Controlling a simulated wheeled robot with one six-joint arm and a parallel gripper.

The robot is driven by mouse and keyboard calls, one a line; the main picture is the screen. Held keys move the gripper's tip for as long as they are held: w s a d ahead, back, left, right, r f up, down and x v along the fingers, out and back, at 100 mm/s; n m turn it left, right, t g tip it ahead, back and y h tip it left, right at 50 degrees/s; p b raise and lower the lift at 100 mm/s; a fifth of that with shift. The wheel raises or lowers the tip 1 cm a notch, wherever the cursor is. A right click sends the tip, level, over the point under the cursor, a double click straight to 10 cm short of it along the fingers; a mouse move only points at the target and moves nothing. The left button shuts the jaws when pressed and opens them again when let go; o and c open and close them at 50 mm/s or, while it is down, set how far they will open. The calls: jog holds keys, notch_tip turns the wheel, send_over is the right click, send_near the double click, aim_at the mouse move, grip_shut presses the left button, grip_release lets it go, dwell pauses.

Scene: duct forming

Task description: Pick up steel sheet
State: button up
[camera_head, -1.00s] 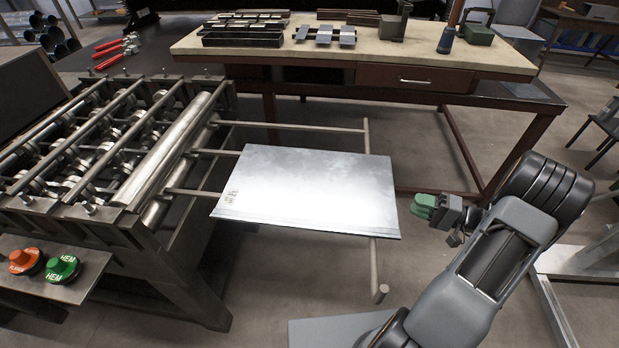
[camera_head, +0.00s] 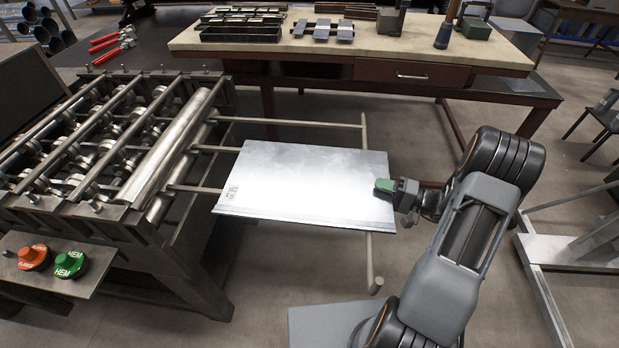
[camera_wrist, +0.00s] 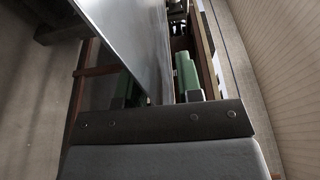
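The steel sheet (camera_head: 300,185) is a flat, shiny grey panel with a small printed label near its left edge. It lies level on the support rods beside the roller machine. My gripper (camera_head: 388,187) is at the sheet's right edge, its green-padded fingertip overlapping that edge in the head view. In the wrist view the sheet (camera_wrist: 142,40) runs between the two green finger pads of my gripper (camera_wrist: 156,85), with a visible gap to the right pad. The gripper is open around the edge. Contact with the left pad cannot be told.
The roller machine (camera_head: 110,150) stands at left, with orange and green HEM buttons (camera_head: 68,265) at its front. The support rods (camera_head: 290,122) extend right from it. A workbench (camera_head: 350,62) with tools stands behind. A metal-framed stand (camera_head: 575,250) is at right.

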jog(key=shift+c, duration=0.5)
grip_shut()
dwell(0.9)
